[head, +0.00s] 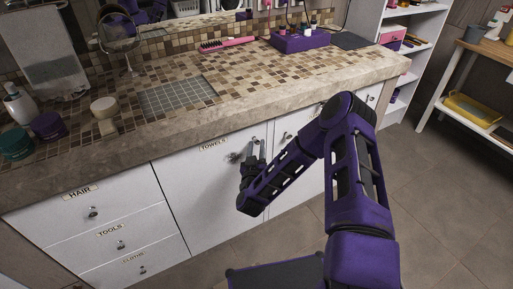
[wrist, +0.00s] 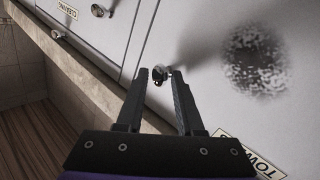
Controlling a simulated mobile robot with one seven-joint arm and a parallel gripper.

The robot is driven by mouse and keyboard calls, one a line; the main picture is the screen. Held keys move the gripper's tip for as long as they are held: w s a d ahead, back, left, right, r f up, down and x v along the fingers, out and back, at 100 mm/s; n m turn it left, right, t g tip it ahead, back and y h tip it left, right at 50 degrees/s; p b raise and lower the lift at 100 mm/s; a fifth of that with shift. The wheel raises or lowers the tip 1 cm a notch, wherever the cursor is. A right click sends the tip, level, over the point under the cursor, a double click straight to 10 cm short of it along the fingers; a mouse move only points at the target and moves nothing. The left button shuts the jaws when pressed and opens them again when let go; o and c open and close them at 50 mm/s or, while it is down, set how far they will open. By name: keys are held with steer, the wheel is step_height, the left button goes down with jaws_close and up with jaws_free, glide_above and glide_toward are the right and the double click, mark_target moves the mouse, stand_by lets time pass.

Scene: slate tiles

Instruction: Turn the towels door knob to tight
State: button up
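The towels door (head: 190,185) is a white cabinet door under the counter, with a TOWELS label (head: 213,144) at its top. The label also shows in the wrist view (wrist: 248,153), at the lower right. A small round metal knob (wrist: 159,73) with a red mark sits on this door close to its seam. My gripper (head: 253,150) is at the door front. In the wrist view its two dark fingers (wrist: 161,76) are open, with the knob between their tips. I cannot tell whether either finger touches it. In the head view my gripper mostly hides the knob.
Another knob (wrist: 97,10) is on the neighbouring door across the seam. Drawers labelled HAIR (head: 80,191) and TOOLS (head: 110,230) are at left. The stone counter edge (head: 130,148) overhangs above. The tiled floor (head: 440,190) at right is clear.

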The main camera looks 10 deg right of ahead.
steer(key=shift+c, duration=0.2)
jaws_close()
